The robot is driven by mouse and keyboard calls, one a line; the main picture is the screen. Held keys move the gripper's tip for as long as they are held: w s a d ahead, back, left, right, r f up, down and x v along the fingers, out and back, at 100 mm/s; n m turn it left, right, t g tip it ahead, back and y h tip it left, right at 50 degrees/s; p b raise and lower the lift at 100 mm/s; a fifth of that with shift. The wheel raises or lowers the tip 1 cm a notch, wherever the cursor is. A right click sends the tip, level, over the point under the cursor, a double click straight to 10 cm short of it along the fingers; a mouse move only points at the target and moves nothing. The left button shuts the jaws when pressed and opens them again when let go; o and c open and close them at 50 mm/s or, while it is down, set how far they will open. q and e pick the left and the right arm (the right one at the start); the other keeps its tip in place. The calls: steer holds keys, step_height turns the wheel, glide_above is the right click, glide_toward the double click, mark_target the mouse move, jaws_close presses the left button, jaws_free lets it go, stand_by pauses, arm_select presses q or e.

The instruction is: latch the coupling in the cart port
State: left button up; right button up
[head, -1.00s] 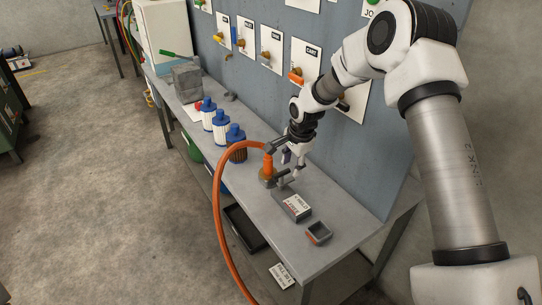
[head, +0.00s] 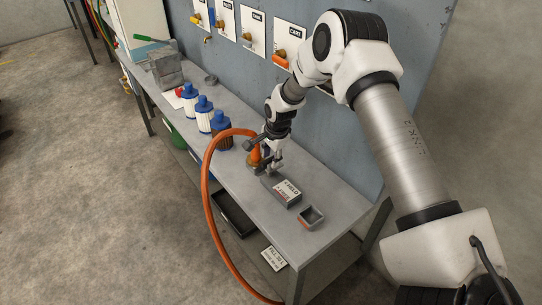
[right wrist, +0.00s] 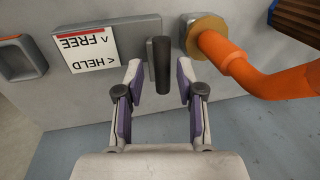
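The orange coupling (head: 256,158) on the hose end stands in a brass-ringed port on the bench. In the right wrist view the coupling (right wrist: 222,52) sits in the brass ring (right wrist: 204,32). Beside it a dark lever grip (right wrist: 159,62) stands up from a grey base, next to a plate marked HELD and FREE (right wrist: 88,50). My right gripper (right wrist: 158,80) is open, its fingers on either side of the grip with visible gaps. In the head view my right gripper (head: 272,168) is low over the bench and hides most of the lever. My left gripper is out of view.
The orange hose (head: 206,180) loops off the bench's front edge. Blue-capped filters (head: 204,116) stand left of the coupling. A small open grey box (head: 311,217) sits at the right. Valve cards, one marked CART (head: 294,38), hang on the back panel.

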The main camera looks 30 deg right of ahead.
jaws_close()
steer(key=shift+f, duration=0.1)
steer(key=shift+f+n, duration=0.1)
steer(key=shift+n, duration=0.3)
steer(key=n+b, duration=0.2)
steer(key=n, duration=0.1)
steer(key=shift+s+f+y, duration=0.1)
steer(key=shift+f+y, duration=0.1)
steer(key=shift+y, duration=0.2)
steer(key=n+b, duration=0.1)
steer(key=n, duration=0.3)
steer(key=shift+n+g+y+b, duration=0.3)
steer(key=shift+n+g+b, duration=0.1)
steer(key=n, duration=0.3)
steer(key=n+b, duration=0.1)
steer(key=shift+w+d+n+g, duration=0.15)
steer(key=shift+w+n+g, duration=0.15)
steer(key=shift+g, duration=0.1)
steer(key=n, duration=0.3)
steer(key=n+b, duration=0.1)
steer(key=shift+w+r+n+g+y, duration=0.15)
steer(key=shift+r+n+g+y, duration=0.15)
steer(key=shift+n+g, duration=0.1)
steer(key=shift+d, duration=0.1)
